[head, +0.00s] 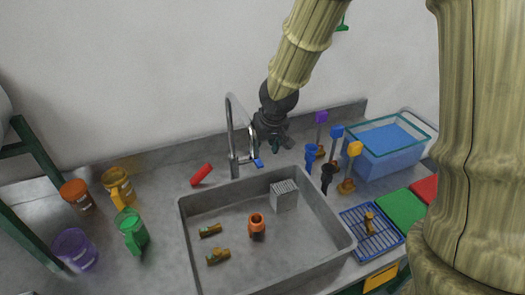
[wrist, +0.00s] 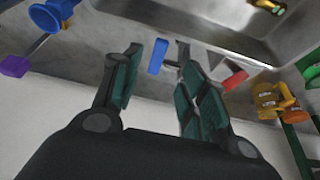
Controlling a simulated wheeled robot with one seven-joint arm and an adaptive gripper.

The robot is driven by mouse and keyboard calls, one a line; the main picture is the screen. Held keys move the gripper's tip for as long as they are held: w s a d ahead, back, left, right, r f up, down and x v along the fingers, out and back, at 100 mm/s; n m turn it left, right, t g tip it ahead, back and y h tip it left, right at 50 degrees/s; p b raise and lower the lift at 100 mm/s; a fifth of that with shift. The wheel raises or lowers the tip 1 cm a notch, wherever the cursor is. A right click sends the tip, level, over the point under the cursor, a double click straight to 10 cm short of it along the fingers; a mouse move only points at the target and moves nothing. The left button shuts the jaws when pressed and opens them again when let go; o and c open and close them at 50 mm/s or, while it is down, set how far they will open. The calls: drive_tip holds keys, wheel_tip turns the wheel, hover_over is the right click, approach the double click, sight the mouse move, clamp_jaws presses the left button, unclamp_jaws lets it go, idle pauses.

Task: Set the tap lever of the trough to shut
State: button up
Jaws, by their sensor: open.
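The grey trough (head: 187,235) is set in the counter, and its rim shows at the top of the wrist view (wrist: 150,15). A chrome tap (head: 232,135) with a tall curved spout stands behind its back edge. The tap's small blue lever (head: 258,163) sits low on the tap's right side. In the wrist view the blue lever (wrist: 157,57) appears between my fingertips, with a gap on both sides. My gripper (head: 276,146) is open and empty, pointing down just above and right of the lever. Touching cannot be seen.
A red piece (head: 202,174) lies left of the tap. Brown-green fittings (head: 210,230) and an orange jar (head: 257,226) are in the trough. Mugs (head: 131,230) stand at left.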

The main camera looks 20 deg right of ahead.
drive_tip(key=shift+v, duration=1.3)
